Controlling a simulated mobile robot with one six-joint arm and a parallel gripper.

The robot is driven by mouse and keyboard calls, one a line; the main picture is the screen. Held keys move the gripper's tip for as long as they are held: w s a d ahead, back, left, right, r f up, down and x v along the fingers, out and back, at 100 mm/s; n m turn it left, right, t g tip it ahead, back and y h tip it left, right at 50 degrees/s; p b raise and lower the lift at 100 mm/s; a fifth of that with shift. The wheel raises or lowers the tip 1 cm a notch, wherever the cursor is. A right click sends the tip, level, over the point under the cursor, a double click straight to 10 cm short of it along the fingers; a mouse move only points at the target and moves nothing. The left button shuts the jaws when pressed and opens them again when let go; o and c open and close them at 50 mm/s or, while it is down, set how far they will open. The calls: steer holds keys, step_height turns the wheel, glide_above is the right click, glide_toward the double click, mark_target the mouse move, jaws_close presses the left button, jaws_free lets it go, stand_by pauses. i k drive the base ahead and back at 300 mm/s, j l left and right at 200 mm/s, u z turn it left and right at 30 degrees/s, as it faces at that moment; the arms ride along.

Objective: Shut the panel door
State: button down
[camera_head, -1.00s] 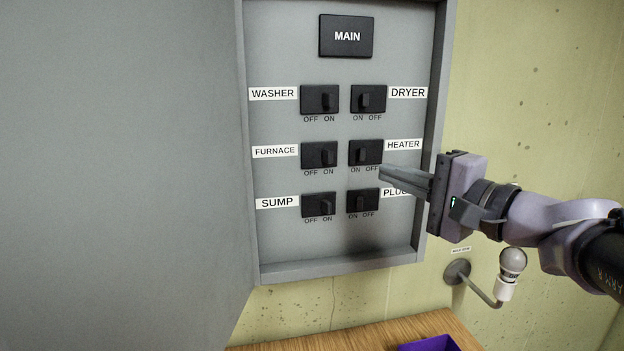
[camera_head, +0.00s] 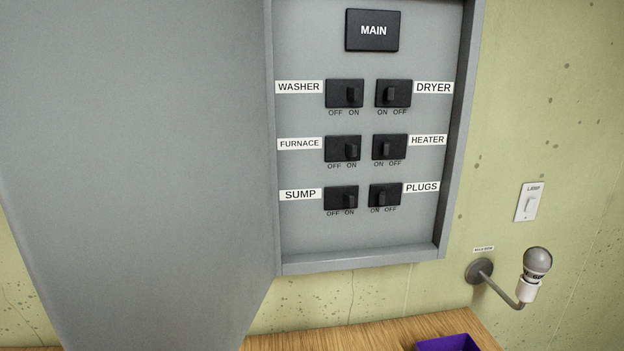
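The panel door (camera_head: 140,170) is a large plain grey sheet on the left. It stands open, swung out from the left edge of the grey breaker panel (camera_head: 458,150). The panel's inside is exposed, with a MAIN block (camera_head: 372,30) at the top and two columns of black switches below. The labels read WASHER, FURNACE and SUMP on the left, DRYER, HEATER and PLUGS on the right. My gripper is not in view. No handle shows on the visible face of the door.
A wooden surface (camera_head: 385,336) lies below the panel, with a purple container (camera_head: 450,343) on it. A bulb (camera_head: 537,263) on a bent wall arm sticks out at the lower right. A light switch (camera_head: 529,202) is on the wall above it.

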mark_target(135, 202)
steer(key=k+j, duration=0.1)
steer(key=j, duration=0.3)
steer(key=k+j+z, duration=0.1)
steer(key=j, duration=0.3)
steer(key=k+j+z, duration=0.1)
steer(key=j, duration=0.3)
steer(key=k+j, duration=0.1)
steer(key=j, duration=0.3)
